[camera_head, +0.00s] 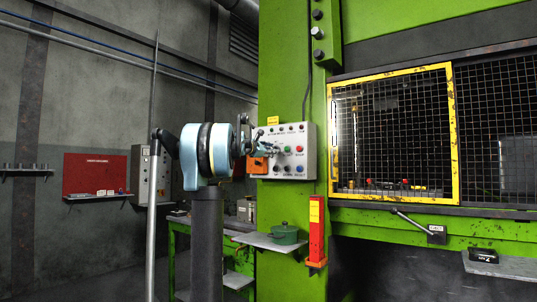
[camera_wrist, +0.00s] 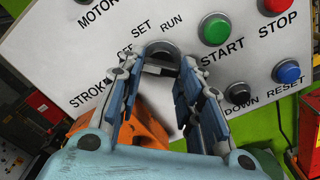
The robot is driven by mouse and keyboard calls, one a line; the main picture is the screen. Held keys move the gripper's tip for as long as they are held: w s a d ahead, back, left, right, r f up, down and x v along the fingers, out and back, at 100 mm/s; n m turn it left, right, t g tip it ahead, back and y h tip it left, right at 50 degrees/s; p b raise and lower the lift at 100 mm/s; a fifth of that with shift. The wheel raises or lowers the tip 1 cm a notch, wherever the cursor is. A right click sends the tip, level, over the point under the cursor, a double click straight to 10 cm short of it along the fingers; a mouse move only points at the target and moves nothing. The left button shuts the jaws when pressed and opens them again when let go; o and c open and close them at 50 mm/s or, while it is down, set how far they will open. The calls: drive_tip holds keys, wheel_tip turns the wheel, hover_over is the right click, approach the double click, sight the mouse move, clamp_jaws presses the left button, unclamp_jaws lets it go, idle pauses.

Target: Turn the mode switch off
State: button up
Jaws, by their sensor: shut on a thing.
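The mode switch (camera_wrist: 160,50) is a round grey knob with a dark middle on the white control panel (camera_head: 301,135). SET is printed above it, RUN to its upper right, and a partly covered label, probably OFF, to its left. My gripper (camera_wrist: 157,76) is shut on the switch, with one jointed blue-grey finger on each side of it.
Right of the switch are a green START button (camera_wrist: 215,29), a red STOP button (camera_wrist: 273,5), a black DOWN button (camera_wrist: 237,93) and a blue RESET button (camera_wrist: 287,72). An orange part (camera_wrist: 141,128) lies close below my fingers. A green pot (camera_head: 284,233) stands on a shelf below.

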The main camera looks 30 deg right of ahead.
idle(0.3)
drive_tip(key=o, duration=1.1)
drive_tip(key=shift+w, duration=0.1)
drive_tip(key=shift+c, duration=0.2)
drive_tip(key=shift+a, duration=0.1)
drive_tip(key=v, duration=1.2)
drive_tip(key=shift+f, duration=0.15)
